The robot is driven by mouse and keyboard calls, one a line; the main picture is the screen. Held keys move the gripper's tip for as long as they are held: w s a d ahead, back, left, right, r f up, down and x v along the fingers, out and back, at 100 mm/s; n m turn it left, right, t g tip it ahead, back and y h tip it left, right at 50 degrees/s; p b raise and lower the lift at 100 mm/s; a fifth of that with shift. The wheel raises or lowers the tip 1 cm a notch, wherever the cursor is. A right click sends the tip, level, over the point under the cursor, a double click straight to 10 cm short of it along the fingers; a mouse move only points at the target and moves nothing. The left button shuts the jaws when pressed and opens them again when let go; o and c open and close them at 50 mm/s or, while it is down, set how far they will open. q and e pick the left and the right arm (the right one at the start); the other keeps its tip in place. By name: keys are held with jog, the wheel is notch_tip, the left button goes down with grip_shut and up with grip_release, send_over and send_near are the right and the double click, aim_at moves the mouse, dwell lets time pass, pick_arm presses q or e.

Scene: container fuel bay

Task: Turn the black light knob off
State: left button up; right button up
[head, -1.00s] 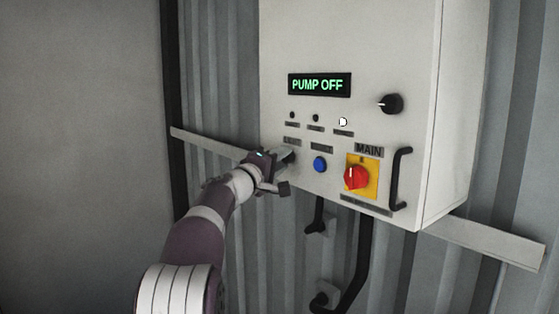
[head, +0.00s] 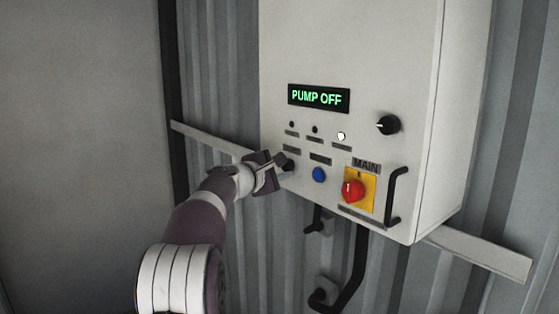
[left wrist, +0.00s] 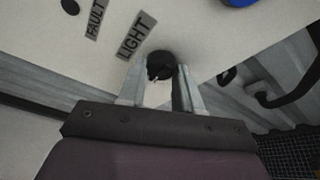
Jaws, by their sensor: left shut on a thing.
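The black light knob (left wrist: 160,66) sits on the panel below the LIGHT label in the left wrist view. It also shows in the head view (head: 288,165), partly covered by my gripper. My left gripper (head: 281,162) is at the lower left of the white control box (head: 350,50). In the left wrist view its fingers (left wrist: 160,88) stand one on each side of the knob, shut on it. The knob's exact pointer angle is hard to make out. My right gripper is not in view.
A blue button (head: 319,175), a red main switch (head: 353,190) on a yellow plate and a black handle (head: 395,196) lie to the right. Above are another black knob (head: 388,124), a lit white lamp (head: 341,136) and a "PUMP OFF" display (head: 319,97).

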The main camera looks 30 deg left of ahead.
pick_arm(q)
jog(key=shift+r, duration=0.35)
jog(key=o, duration=0.9)
jog(key=shift+c, duration=0.2)
jog(key=shift+o, duration=0.9)
jog(key=shift+d+f, duration=0.1)
jog(key=shift+d, duration=0.05)
jog(key=s+a+r+b, duration=0.1)
jog(key=s+b, duration=0.5)
jog(key=s, duration=0.6)
jog(key=shift+s+r+b, duration=0.2)
jog(key=shift+s+b, duration=0.05)
jog(key=shift+b, duration=0.1)
jog(key=shift+s, duration=0.1)
